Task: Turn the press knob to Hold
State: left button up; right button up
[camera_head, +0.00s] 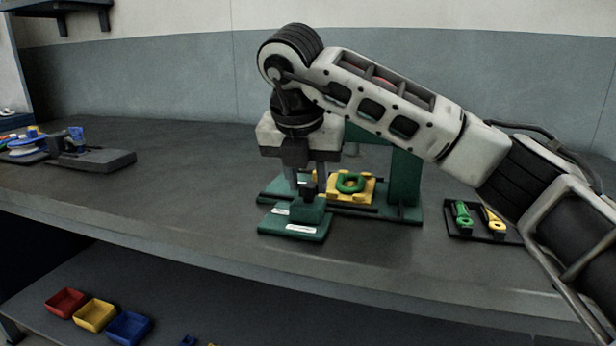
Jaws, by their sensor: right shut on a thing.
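The press (406,180) is a green frame on the table, mostly behind my right arm. A green box with a sloped base (293,226) stands at its front left, with pale label strips on it. The dark press knob (308,188) is on top of this box. My right gripper (308,182) points down over the box and is shut on the knob. Which label the knob points to is too small to tell. A yellow block with a green ring (351,183) lies on the press base. My left gripper is not in view.
A dark tray (462,233) with a green and a yellow piece lies right of the press. A dark grey fixture (95,160) and blue parts stand at far left. Red (65,302), yellow (95,315) and blue (129,327) bins sit on the lower shelf. The table between is clear.

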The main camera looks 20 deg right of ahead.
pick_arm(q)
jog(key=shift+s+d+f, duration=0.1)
pick_arm(e)
jog(key=shift+r+m, duration=0.1)
jog(key=shift+m, duration=0.3)
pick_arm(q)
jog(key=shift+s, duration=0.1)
pick_arm(e)
jog(key=o, duration=1)
pick_arm(q)
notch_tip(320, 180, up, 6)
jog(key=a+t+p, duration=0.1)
jog(key=p, duration=0.2)
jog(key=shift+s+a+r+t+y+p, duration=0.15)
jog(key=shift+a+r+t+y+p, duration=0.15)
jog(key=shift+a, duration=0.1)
pick_arm(e)
jog(key=v, duration=1.6)
jog(key=shift+w+a, duration=0.1)
jog(key=shift+w, duration=0.1)
